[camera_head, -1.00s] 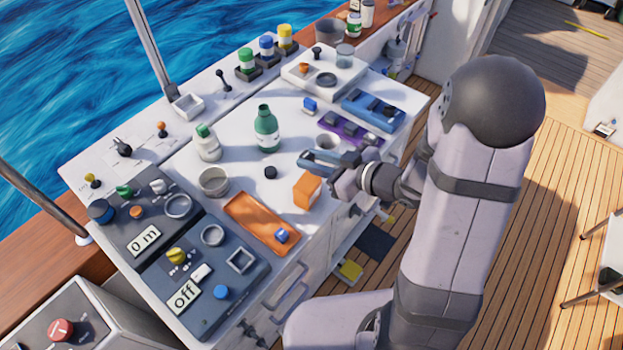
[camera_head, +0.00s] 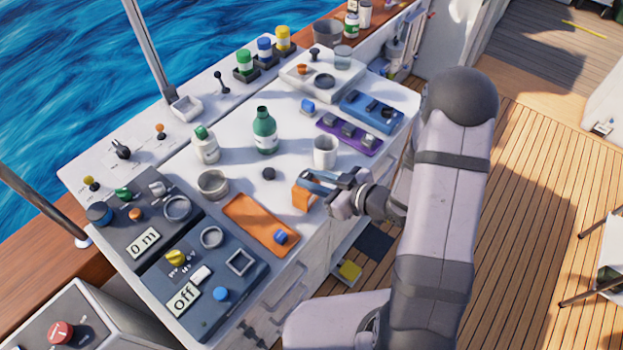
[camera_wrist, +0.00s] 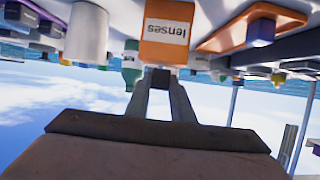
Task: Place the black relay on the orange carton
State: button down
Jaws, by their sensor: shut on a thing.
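The orange carton (camera_head: 301,199) stands on the white worktop near its front edge, partly hidden by my gripper in the head view. In the wrist view, which is upside down, the carton (camera_wrist: 165,32) shows a white label reading "lenses". My gripper (camera_head: 312,183) is at the carton's top, coming from the right. It is shut on a small black block, the black relay (camera_wrist: 158,79), held between the fingertips in the wrist view. The relay appears at or just above the carton's top face; I cannot tell whether they touch. The head view does not clearly show the relay.
A white cup (camera_head: 325,152) stands just behind my gripper. A dark round puck (camera_head: 268,173), a green bottle (camera_head: 264,132) and a grey bowl (camera_head: 213,184) are to the left. An orange tray (camera_head: 250,213) holds a blue item (camera_head: 280,237). A purple rack (camera_head: 347,135) lies behind.

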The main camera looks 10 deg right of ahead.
jog(key=shift+f, duration=0.2)
jog(key=shift+f, duration=0.2)
jog(key=c, duration=1.5)
grip_release()
jog(key=shift+c, duration=0.2)
jog(key=shift+r, duration=0.1)
